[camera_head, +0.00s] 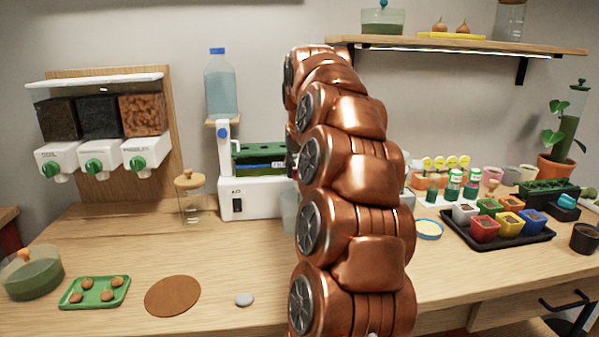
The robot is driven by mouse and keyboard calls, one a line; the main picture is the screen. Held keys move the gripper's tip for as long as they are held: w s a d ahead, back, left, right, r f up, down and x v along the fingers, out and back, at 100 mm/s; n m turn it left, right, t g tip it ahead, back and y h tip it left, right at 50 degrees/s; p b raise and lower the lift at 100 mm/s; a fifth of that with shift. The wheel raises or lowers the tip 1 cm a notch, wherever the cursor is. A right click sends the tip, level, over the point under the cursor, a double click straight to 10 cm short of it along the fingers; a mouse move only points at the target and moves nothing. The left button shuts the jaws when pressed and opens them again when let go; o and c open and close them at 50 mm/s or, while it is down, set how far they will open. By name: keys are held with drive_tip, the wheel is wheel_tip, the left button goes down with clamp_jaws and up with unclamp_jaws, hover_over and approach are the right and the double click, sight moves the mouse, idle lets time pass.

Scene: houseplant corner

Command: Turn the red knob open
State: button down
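No red knob shows in the head view; my copper arm covers the middle of the picture and may hide it. A white machine (255,199) with a dark switch stands behind the arm, its right part hidden. A blue knob (223,133) sits on its upright post. Three green knobs (137,163) are on the white dispensers at the left. My gripper (292,153) is mostly hidden behind my arm, beside the machine; only a small dark and grey part shows at the arm's left edge. Its fingers cannot be made out, nor whether it touches anything.
A water bottle (220,84) stands on a small ledge above the machine. A corked jar (191,197), a brown disc (172,296), a green tray (95,292) and a grey pebble (244,299) are on the left table. A black tray (467,232) of coloured pots is right.

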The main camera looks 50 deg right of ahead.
idle(0.4)
drive_tip(key=c, duration=0.8)
unclamp_jaws()
drive_tip(key=shift+r, duration=0.15)
drive_tip(key=v, duration=1.1)
drive_tip(key=shift+r, duration=0.25)
drive_tip(key=shift+s+a+r, duration=0.1)
drive_tip(key=shift+a, duration=0.05)
